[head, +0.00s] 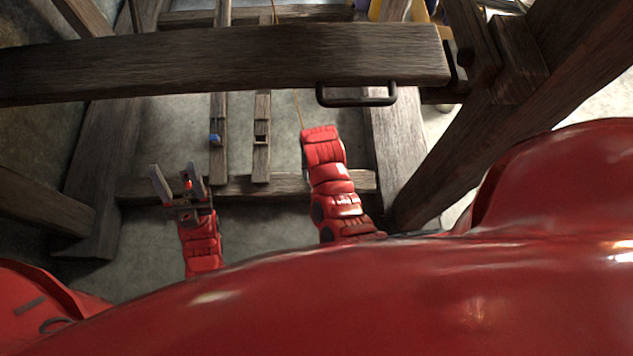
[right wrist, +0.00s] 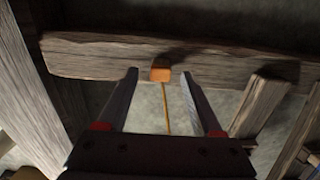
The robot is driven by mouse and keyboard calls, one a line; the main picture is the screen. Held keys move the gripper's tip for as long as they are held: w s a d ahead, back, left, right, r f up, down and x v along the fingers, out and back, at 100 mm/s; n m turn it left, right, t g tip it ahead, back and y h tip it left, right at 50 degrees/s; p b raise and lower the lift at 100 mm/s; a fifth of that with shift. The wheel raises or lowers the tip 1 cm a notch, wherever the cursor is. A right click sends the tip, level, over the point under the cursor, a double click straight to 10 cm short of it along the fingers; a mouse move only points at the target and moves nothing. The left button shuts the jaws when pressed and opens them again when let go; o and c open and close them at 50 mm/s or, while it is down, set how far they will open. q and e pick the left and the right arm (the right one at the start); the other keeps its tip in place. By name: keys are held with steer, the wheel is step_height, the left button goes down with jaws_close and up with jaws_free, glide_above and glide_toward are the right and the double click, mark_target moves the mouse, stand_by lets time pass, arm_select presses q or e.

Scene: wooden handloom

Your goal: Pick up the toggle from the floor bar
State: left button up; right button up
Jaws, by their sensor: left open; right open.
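In the right wrist view, the toggle is a small orange block (right wrist: 161,71) at the face of a wooden floor bar (right wrist: 95,57), with a thin cord running from it toward the camera. My right gripper (right wrist: 158,76) is open, its fingers on either side of the toggle with a gap at each side. I cannot tell how far it is in depth. In the head view my right forearm (head: 327,165) hides its gripper and the toggle. The floor bar (head: 250,185) shows low behind the arms. My left gripper (head: 178,178) is open and empty above the bar's left end.
A thick loom beam (head: 230,62) with a black handle (head: 357,97) crosses above my right arm. Two narrow wooden slats (head: 218,120) (head: 262,135) run to the floor bar; one carries a small blue piece (head: 214,138). A slanted post (head: 480,120) stands at the right.

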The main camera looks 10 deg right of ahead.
steer(key=shift+f, duration=0.65)
steer(key=shift+r, duration=0.1)
jaws_close()
